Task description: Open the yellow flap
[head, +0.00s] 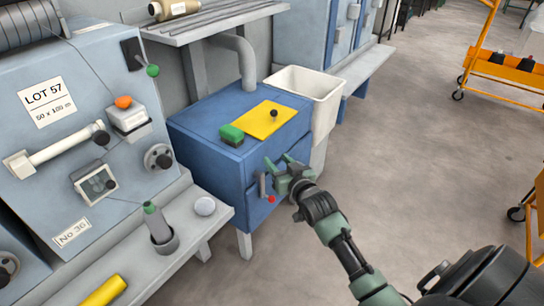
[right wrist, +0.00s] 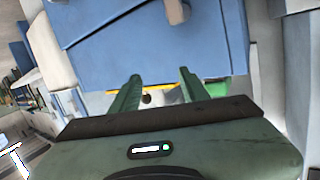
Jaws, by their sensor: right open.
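The yellow flap (head: 260,123) lies flat on top of the blue cabinet (head: 205,125) and looks closed. A dark round knob (head: 274,113) stands on it. My right gripper (head: 279,164) is open and empty at the cabinet's front side, below and in front of the flap. In the right wrist view a thin yellow strip of the flap (right wrist: 118,92) and the knob (right wrist: 146,98) show between and beside the spread fingers (right wrist: 159,76). The gripper body hides the rest of the flap there. My left gripper is not in view.
A lever with a red tip (head: 271,199) is on the cabinet front near my gripper. A white bin (head: 300,90) stands behind the cabinet. Grey machinery (head: 75,120) is at left; open floor (head: 410,130) lies to the right.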

